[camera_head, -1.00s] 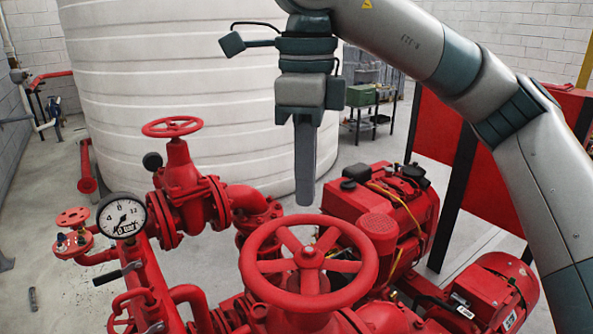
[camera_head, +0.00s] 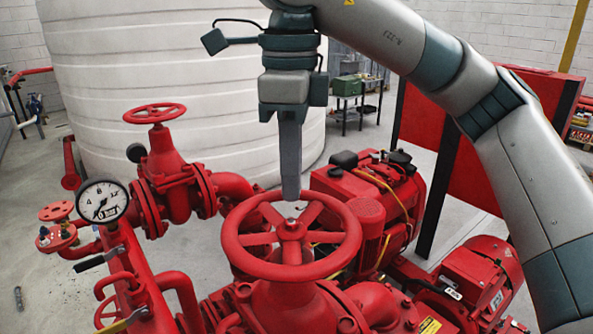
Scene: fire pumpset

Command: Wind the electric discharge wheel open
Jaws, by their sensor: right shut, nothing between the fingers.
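A large red handwheel (camera_head: 291,272) with several spokes sits on a red valve body at the bottom middle. A smaller red handwheel (camera_head: 155,113) tops another valve further back on the left. Which of them is the electric discharge wheel I cannot tell from labels. My right gripper (camera_head: 291,196) points straight down, with its fingers shut together and empty. In the picture its tips overlap the far rim of the large wheel; whether they touch it I cannot tell. My left gripper is out of view.
A pressure gauge (camera_head: 103,201) and red pipework stand at the left. A red engine (camera_head: 375,185) and a red motor (camera_head: 480,277) stand at the right. A large white tank (camera_head: 170,60) fills the back. A red cabinet (camera_head: 470,150) stands behind my right arm.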

